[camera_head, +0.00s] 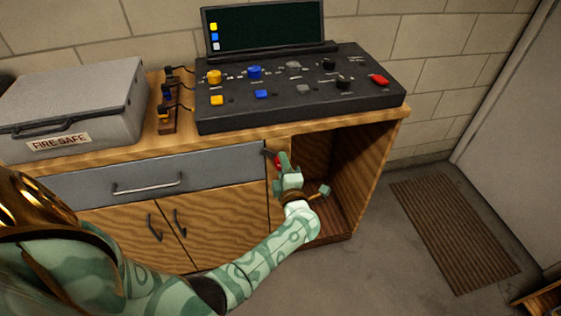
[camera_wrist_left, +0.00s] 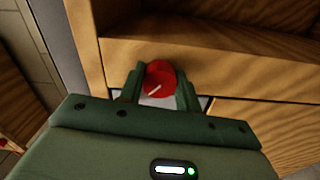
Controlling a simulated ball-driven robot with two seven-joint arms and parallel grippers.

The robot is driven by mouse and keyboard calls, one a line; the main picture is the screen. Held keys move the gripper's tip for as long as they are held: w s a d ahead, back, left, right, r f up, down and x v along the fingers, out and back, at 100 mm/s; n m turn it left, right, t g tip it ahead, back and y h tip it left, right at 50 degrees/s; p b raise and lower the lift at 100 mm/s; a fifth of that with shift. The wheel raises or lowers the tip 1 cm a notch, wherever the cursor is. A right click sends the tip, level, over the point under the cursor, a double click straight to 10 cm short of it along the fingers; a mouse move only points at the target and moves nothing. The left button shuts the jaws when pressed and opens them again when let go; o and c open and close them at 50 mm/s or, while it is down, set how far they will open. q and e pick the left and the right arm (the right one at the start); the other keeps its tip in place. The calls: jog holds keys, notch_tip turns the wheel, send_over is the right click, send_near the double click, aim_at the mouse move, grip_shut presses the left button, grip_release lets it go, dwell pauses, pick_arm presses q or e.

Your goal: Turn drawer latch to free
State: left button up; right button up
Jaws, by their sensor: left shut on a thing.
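The drawer latch has a round red knob (camera_wrist_left: 160,80) with a pale line across its face, slanted up to the right in the left wrist view. In the head view the red knob (camera_head: 278,162) shows on the wooden post at the right end of the grey drawer (camera_head: 90,182). A dark bar (camera_head: 268,153) sits beside it, at the drawer's upper right corner. My left gripper (camera_wrist_left: 159,88) is shut on the knob, one finger on each side. It also shows in the head view (camera_head: 283,167). The drawer front looks closed. My right gripper is not in view.
A dark control console (camera_head: 300,115) with knobs stands on the wooden bench (camera_head: 400,113). A grey fire safe (camera_head: 75,95) stands left of it. An open compartment (camera_head: 355,165) lies right of my left gripper. A brown mat (camera_head: 455,230) lies on the floor at right.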

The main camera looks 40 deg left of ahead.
pick_arm(q)
jog(key=m+p, duration=0.1)
jog(key=m, duration=0.3)
jog(key=m+p, duration=0.2)
jog(key=m, duration=0.3)
jog(key=shift+s+f+p, duration=0.15)
jog(key=shift+f+p, duration=0.05)
jog(key=shift+p, duration=0.1)
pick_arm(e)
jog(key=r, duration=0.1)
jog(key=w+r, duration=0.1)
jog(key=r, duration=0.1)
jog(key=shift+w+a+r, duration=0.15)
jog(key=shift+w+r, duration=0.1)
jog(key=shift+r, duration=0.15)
pick_arm(q)
jog(key=o, duration=1)
jog(key=shift+a, duration=0.1)
jog(key=shift+r, duration=0.1)
